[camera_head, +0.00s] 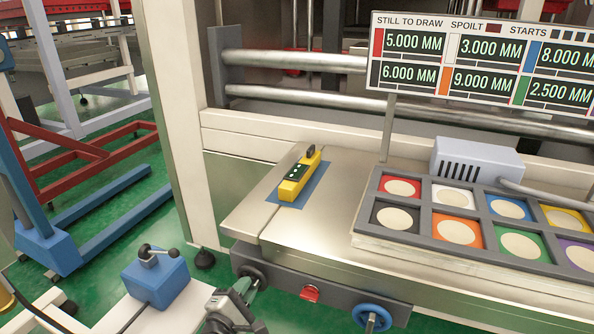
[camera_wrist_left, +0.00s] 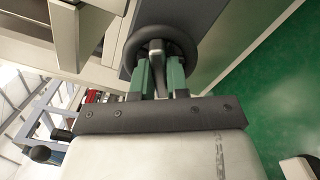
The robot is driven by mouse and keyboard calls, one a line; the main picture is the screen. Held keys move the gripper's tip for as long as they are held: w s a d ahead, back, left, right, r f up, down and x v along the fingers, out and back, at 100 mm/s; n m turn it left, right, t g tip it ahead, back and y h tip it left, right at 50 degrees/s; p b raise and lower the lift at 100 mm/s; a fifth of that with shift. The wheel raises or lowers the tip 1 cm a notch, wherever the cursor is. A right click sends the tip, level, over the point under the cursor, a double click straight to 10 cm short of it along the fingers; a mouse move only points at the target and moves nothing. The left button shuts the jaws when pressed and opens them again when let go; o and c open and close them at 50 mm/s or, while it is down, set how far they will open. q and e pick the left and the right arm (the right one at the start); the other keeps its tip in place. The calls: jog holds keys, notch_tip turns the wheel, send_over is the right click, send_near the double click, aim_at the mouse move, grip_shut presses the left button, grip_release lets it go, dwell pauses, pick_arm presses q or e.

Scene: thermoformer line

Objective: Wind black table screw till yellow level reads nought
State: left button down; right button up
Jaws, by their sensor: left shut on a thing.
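The black table screw handwheel (camera_head: 252,274) sits at the left end of the table's front. My left gripper (camera_head: 243,290) is at this wheel, partly covering it. In the left wrist view its two green-grey fingers (camera_wrist_left: 160,75) are shut on a grey part at the middle of the black wheel (camera_wrist_left: 136,42), whose dark ring shows around the fingertips. My right gripper is not in view.
A blue handwheel (camera_head: 371,316) and a red button (camera_head: 310,293) are on the same front rail. A tray of coloured squares (camera_head: 362,215) and a grey box (camera_head: 477,158) stand right. A blue lever box (camera_head: 155,277) stands left.

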pick_arm(q)
jog(key=n, duration=0.4)
jog(key=shift+n, duration=0.3)
jog(key=n+p, duration=0.1)
jog(key=n, duration=0.3)
jog(key=shift+n, duration=0.4)
jog(key=shift+r+n+p, duration=0.1)
jog(key=shift+n+p, duration=0.25)
jog(key=shift+n, duration=0.35)
jog(key=c, duration=1.5)
grip_release()
jog(key=shift+n, duration=0.3)
jog(key=o, duration=0.5)
jog(key=shift+c, duration=0.2)
